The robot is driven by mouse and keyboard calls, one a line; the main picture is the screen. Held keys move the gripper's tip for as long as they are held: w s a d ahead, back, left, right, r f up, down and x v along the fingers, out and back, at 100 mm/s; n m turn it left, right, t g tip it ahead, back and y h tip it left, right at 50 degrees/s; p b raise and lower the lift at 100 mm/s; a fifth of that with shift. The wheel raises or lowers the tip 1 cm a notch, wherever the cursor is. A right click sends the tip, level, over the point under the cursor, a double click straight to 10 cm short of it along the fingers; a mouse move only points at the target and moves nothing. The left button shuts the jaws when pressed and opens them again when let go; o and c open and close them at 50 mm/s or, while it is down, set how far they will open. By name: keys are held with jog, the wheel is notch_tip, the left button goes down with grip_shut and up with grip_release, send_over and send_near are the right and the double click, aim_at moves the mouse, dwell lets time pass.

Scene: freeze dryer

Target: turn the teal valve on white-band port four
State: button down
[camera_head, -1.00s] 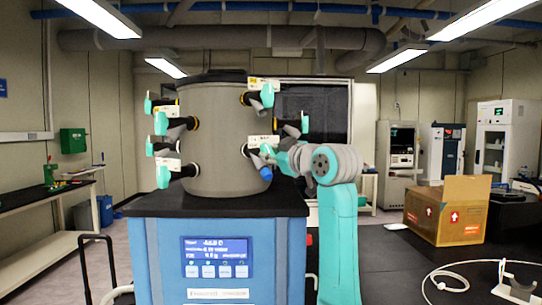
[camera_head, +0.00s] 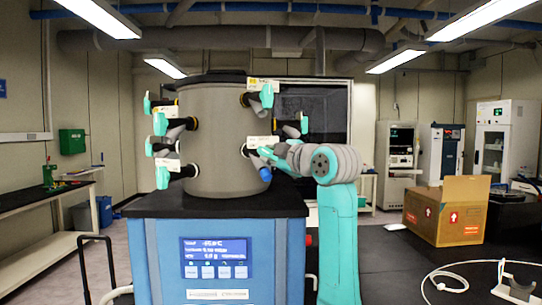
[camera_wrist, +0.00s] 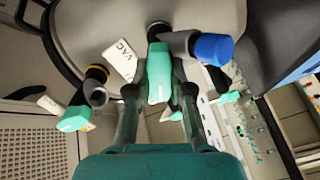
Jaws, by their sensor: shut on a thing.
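A teal valve handle (camera_wrist: 159,75) sits between the two fingers of my gripper (camera_wrist: 160,92) in the wrist view, and the gripper is shut on it. The handle belongs to a dark port with a grey elbow and a blue end (camera_wrist: 213,48). A tilted white "VAC" tag (camera_wrist: 122,60) is beside it. In the head view, my gripper (camera_head: 267,153) is at the lower right port of the grey chamber (camera_head: 222,130), just above its blue end (camera_head: 266,174). My gripper hides most of that handle there. I cannot make out this port's band colour.
Other ports with teal handles surround the chamber, including the upper right one (camera_head: 267,95) and lower left one (camera_head: 163,177). The wrist view shows a neighbouring yellow-banded port (camera_wrist: 97,73). The chamber stands on a blue cabinet (camera_head: 218,275). A cardboard box (camera_head: 440,216) is on the right bench.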

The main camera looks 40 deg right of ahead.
jog(key=c, duration=1.3)
grip_release()
jog(key=s, duration=0.8)
jog(key=s+a, duration=0.1)
jog(key=s, duration=0.3)
